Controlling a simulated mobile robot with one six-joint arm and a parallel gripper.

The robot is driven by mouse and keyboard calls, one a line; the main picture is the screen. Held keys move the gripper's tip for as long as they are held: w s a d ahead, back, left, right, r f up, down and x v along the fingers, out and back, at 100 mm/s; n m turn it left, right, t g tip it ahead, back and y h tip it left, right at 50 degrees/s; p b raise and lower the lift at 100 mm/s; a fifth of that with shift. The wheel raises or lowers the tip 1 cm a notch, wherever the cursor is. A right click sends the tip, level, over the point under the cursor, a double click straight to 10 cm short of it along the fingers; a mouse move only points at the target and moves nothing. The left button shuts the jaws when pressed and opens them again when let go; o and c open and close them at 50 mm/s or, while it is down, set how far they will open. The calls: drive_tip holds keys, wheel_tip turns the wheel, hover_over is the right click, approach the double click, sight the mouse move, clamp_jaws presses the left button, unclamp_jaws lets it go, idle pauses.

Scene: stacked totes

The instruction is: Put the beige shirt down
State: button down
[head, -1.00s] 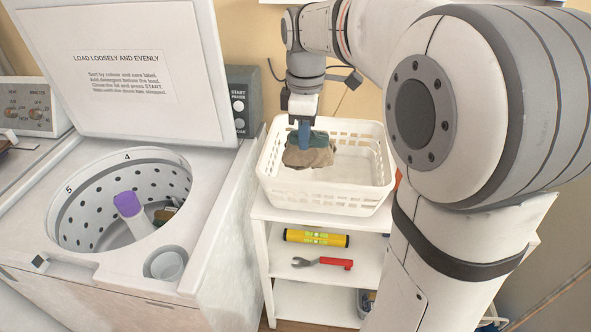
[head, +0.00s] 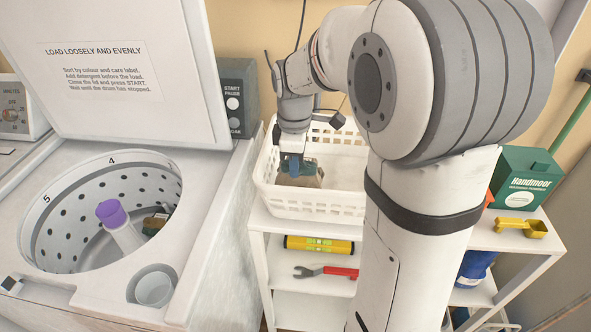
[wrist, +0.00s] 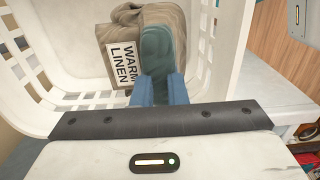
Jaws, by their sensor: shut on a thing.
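In the wrist view, the shirt (wrist: 170,20) spreads beyond the blue fingers (wrist: 162,92). A dark teal patch (wrist: 158,55) lies right at the fingertips; I cannot tell if it is part of the shirt.
The basket stands on a white shelf unit holding a yellow level (head: 319,244) and red-handled wrench (head: 327,271). A green detergent box (head: 523,178) stands at right.

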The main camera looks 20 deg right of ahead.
wheel_tip(320, 180, down, 2)
drive_tip(key=shift+w+f, duration=0.1)
drive_tip(key=shift+f+b, duration=0.4)
drive_tip(key=shift+f, duration=0.1)
drive_tip(key=c, duration=1.5)
unclamp_jaws()
drive_tip(key=shift+o, duration=0.2)
